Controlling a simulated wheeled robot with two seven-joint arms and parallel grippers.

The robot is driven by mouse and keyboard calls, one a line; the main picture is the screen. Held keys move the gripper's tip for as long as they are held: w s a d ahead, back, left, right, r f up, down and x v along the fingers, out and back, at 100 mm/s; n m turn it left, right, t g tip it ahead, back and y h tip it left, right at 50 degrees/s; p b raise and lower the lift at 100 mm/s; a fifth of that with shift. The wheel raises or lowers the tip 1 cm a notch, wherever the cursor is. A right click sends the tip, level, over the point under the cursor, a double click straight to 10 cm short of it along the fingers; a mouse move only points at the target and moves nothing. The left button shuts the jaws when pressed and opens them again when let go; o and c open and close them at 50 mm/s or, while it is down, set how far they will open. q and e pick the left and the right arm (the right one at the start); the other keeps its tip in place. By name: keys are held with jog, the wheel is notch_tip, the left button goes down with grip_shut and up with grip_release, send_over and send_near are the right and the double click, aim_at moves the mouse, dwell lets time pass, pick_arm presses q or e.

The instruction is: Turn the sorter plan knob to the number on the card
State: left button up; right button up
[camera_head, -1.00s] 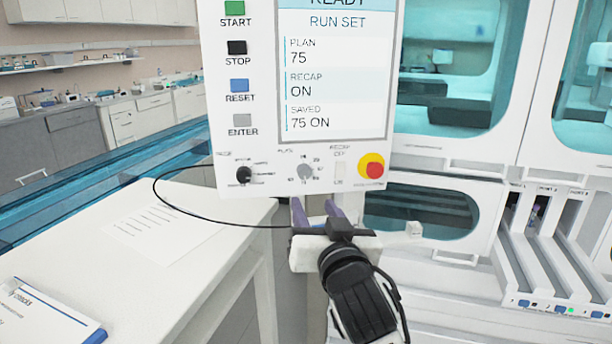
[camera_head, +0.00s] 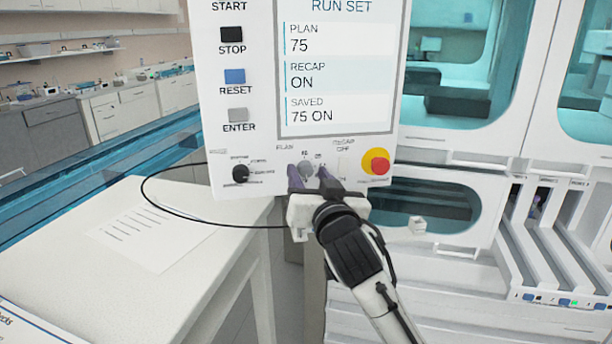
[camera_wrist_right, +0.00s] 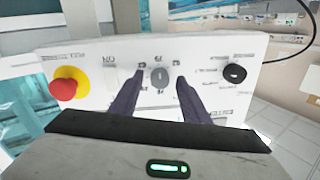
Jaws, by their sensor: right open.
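The control panel (camera_head: 253,170) carries a grey plan knob (camera_head: 306,169) on its lower strip, with small numbers around it. The screen (camera_head: 336,98) reads PLAN 75, RECAP ON and SAVED 75 ON. My right gripper (camera_head: 310,175) is open just in front of the plan knob, its two purple fingers on either side. In the right wrist view the knob (camera_wrist_right: 159,77) shows between the spread fingers (camera_wrist_right: 155,88), and no clear contact is visible. A printed sheet (camera_head: 150,238) lies on the white table; its writing is too small to read. My left gripper is not in view.
A black mode knob (camera_head: 241,174) is left of the plan knob, and a red stop button on a yellow base (camera_head: 376,162) is to the right. START, STOP, RESET and ENTER buttons line the panel's left side. The white table (camera_head: 205,268) stands below left.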

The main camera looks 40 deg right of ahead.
jog(key=shift+c, duration=0.2)
jog(key=c, duration=1)
